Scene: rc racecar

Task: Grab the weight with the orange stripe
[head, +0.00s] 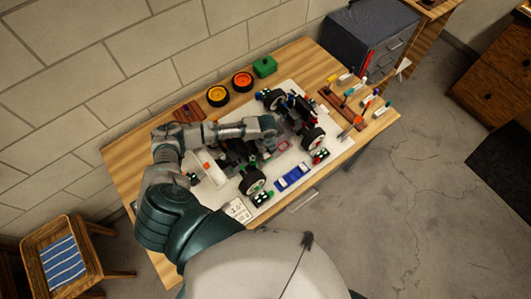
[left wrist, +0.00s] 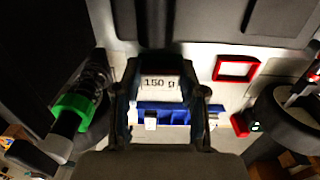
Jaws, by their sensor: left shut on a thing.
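My left gripper (head: 272,138) is over the middle of the racecar on the table. In the left wrist view its two fingers (left wrist: 162,112) are closed on the sides of a dark weight (left wrist: 160,84) with a white label reading "150 g". No orange stripe shows on the weight's visible face. In the head view the gripper and forearm hide the weight. The racecar (head: 299,108) has its wheels and dark chassis on a white mat (head: 222,195). My right gripper is not in view.
A blue piece (head: 293,177) lies on the mat; a blue object (left wrist: 180,114) shows behind the weight in the wrist view. A green-collared shock absorber (left wrist: 71,110) and a wheel (left wrist: 287,122) flank the gripper. Loose wheels (head: 217,96) and a tool rack (head: 345,115) stand on the table.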

